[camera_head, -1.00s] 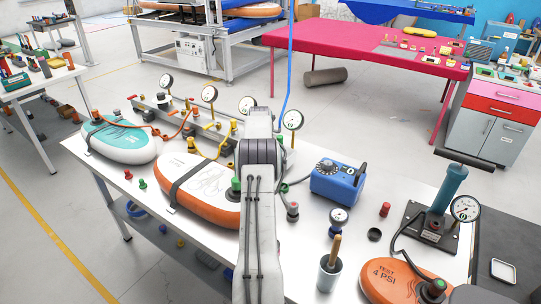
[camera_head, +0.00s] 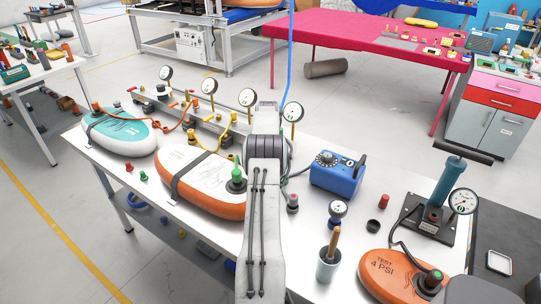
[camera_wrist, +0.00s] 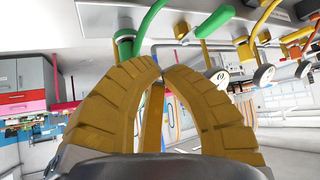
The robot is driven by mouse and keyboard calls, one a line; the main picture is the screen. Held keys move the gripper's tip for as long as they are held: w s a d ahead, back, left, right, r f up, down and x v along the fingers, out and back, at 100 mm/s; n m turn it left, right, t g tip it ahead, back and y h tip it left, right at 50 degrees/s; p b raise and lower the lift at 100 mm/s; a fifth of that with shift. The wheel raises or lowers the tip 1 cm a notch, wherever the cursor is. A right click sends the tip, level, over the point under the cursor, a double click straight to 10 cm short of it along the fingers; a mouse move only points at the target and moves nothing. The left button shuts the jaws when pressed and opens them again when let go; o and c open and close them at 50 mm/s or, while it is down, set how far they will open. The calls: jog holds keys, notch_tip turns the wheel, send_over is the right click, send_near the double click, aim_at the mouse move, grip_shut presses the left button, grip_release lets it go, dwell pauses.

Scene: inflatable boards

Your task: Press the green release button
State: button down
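Several green parts show, and I cannot tell for sure which is the release button. A green-topped black knob (camera_head: 236,181) stands on the white and orange board (camera_head: 202,180), just left of my arm. Another green knob (camera_head: 433,276) sits on the orange board marked "TEST 4 PSI" (camera_head: 390,276). A loose green piece (camera_head: 144,177) lies on the table. In the wrist view, a green fitting (camera_wrist: 125,42) with a green hose is beyond my fingers, left of the tips. My gripper (camera_wrist: 159,68) has its two yellow fingers together, with nothing seen between them. In the head view my arm hides it.
Gauges (camera_head: 248,97) on a manifold with coloured hoses stand along the table's back. A blue box (camera_head: 337,175) is right of my arm. A cup with a wooden handle (camera_head: 328,264) and a blue pump (camera_head: 448,186) stand farther right.

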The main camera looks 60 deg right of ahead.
jog(key=shift+f+b, duration=2.4)
jog(key=shift+f, duration=1.75)
jog(key=c, duration=1.9)
grip_release()
jog(key=shift+c, duration=0.2)
jog(key=shift+f+b, duration=1)
jog(key=shift+b, duration=0.1)
grip_shut()
jog(key=shift+r, duration=0.1)
jog(key=shift+r+p, duration=0.4)
jog(key=shift+r, duration=0.5)
jog(key=shift+r+p, duration=1.45)
jog(key=shift+r, duration=1.1)
